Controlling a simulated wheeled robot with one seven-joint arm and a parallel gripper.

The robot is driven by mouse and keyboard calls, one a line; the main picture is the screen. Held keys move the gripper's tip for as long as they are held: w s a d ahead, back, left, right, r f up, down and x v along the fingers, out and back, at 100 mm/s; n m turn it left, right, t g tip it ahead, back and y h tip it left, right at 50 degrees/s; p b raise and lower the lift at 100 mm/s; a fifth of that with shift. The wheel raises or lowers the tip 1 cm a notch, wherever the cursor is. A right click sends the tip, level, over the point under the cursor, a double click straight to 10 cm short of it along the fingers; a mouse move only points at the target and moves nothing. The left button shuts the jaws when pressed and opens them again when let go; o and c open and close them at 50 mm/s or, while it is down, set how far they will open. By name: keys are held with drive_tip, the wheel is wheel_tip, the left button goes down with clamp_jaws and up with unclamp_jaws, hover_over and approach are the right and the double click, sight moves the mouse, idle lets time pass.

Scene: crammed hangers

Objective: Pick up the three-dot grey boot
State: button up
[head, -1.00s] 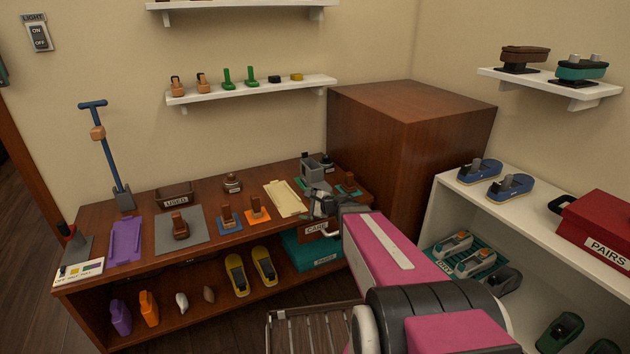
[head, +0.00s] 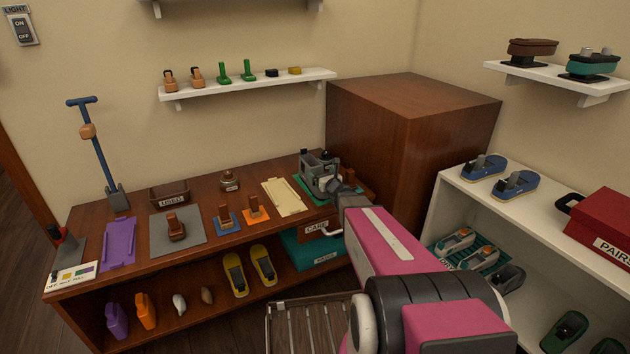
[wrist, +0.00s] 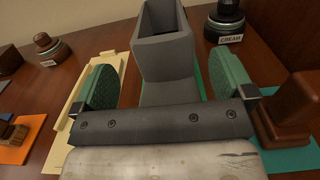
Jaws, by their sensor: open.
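A grey boot (wrist: 165,55) with a hollow, open top stands on the brown bench in the wrist view. No dots are readable on its visible faces. My gripper (wrist: 163,80) is open, with one green-padded finger to each side of the boot's shaft. A gap shows between each pad and the boot, and the lower part of the boot is partly hidden by the gripper body. In the head view the boot (head: 312,168) is at the bench's right end, partly covered by my gripper (head: 322,180).
A jar labelled CREAM (wrist: 227,20) stands close behind the right finger. A cream tray (head: 285,197) lies to the left. The tall brown cabinet (head: 400,115) rises to the right.

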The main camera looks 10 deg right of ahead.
sight(318, 169)
drive_tip(key=x, duration=0.7)
drive_tip(key=shift+d+r, duration=0.1)
drive_tip(key=shift+d, duration=0.05)
drive_tip(key=shift+s, duration=0.1)
drive_tip(key=c, duration=1.4)
